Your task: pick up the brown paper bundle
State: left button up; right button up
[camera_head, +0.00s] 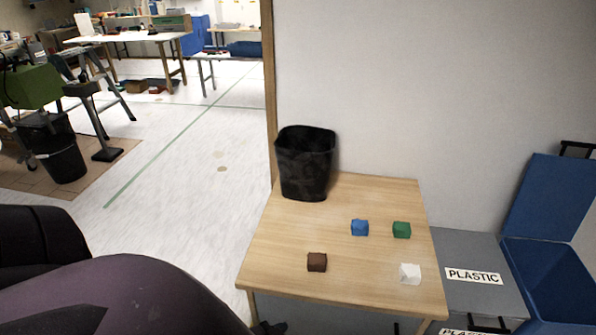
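The brown paper bundle (317,262) is a small dark-brown block on the wooden table (345,282), near its front left part. It stands apart from the other blocks. An arm of mine fills the lower left of the head view, left of the table. Its gripper cannot be made out clearly. My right gripper does not show in this view.
On the table are a blue block (360,228), a green block (402,230), a white block (410,273) and a black bin (305,165) at the back left. Grey boxes labelled PLASTIC (474,276) and a blue bin (545,280) stand at the right. A wall is behind.

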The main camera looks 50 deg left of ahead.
aim_at(315, 262)
jog(key=k+j, duration=0.1)
jog(key=j, duration=0.35)
jog(key=k+j, duration=0.1)
jog(key=j, duration=0.3)
jog(key=k+j, duration=0.1)
jog(key=j, duration=0.35)
jog(key=k+j, duration=0.15)
jog(key=j, duration=0.3)
